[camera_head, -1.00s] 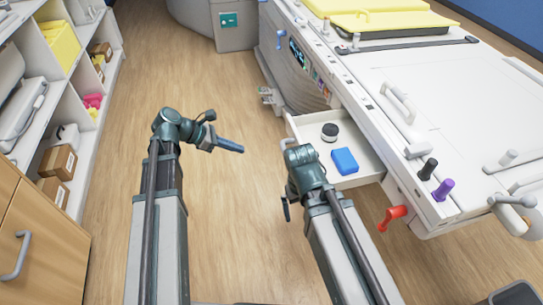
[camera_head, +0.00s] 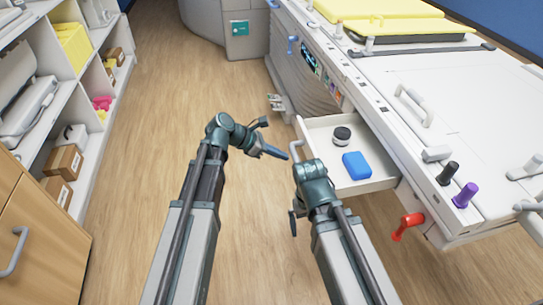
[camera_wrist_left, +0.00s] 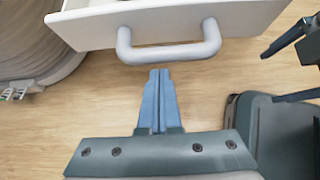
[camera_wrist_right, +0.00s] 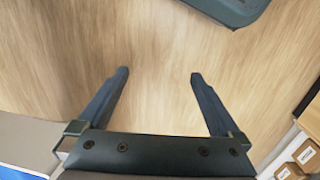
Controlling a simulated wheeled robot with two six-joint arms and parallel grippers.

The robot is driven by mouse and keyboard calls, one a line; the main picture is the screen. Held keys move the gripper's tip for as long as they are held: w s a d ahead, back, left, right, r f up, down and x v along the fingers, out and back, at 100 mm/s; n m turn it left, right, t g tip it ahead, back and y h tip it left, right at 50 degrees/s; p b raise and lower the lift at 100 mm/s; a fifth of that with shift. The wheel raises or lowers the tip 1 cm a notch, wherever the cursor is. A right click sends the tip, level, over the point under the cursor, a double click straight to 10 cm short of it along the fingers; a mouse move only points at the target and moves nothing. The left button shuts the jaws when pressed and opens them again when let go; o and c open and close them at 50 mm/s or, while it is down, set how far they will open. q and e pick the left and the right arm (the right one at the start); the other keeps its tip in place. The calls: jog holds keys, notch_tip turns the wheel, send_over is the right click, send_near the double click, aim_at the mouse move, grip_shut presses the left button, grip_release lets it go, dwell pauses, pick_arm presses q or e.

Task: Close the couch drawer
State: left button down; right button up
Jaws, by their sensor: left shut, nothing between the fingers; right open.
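The couch drawer (camera_head: 385,181) stands pulled out from the side of the white couch (camera_head: 440,100). It holds a blue box (camera_head: 356,165) and a small black-and-white round item (camera_head: 342,135). Its grey handle (camera_head: 296,147) also shows in the left wrist view (camera_wrist_left: 168,52). My left gripper (camera_head: 284,156) is shut and empty, its tips just short of the handle and apart from it in the left wrist view (camera_wrist_left: 160,72). My right gripper (camera_wrist_right: 158,73) is open and empty over the floor, near the drawer's front; its fingers are mostly hidden in the head view.
A red lever (camera_head: 408,225) sticks out below the couch's near edge. White shelves (camera_head: 95,120) with boxes and a wooden cabinet (camera_head: 40,240) line the left side. The wooden floor (camera_head: 150,150) between is clear.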

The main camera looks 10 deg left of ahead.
pick_arm(q)
jog(key=shift+d, duration=0.15)
send_near(338, 155)
jog(key=w+d, duration=0.1)
jog(key=d, duration=0.2)
jog(key=w+d+f, duration=0.1)
jog(key=d, duration=0.3)
jog(key=w+d+f, duration=0.1)
jog(key=d, duration=0.2)
jog(key=shift+w+d, duration=0.15)
jog(key=shift+w, duration=0.2)
jog(key=shift+d, duration=0.1)
jog(key=shift+w+d, duration=0.1)
jog(key=a, duration=0.2)
jog(key=s+a+f, duration=0.1)
jog(key=shift+s+b, duration=0.15)
jog(key=shift+b, duration=0.25)
jog(key=p+v, duration=0.6)
jog(key=v, duration=0.4)
jog(key=shift+f, duration=0.1)
jog(key=shift+a+r, duration=0.25)
jog(key=shift+a, duration=0.3)
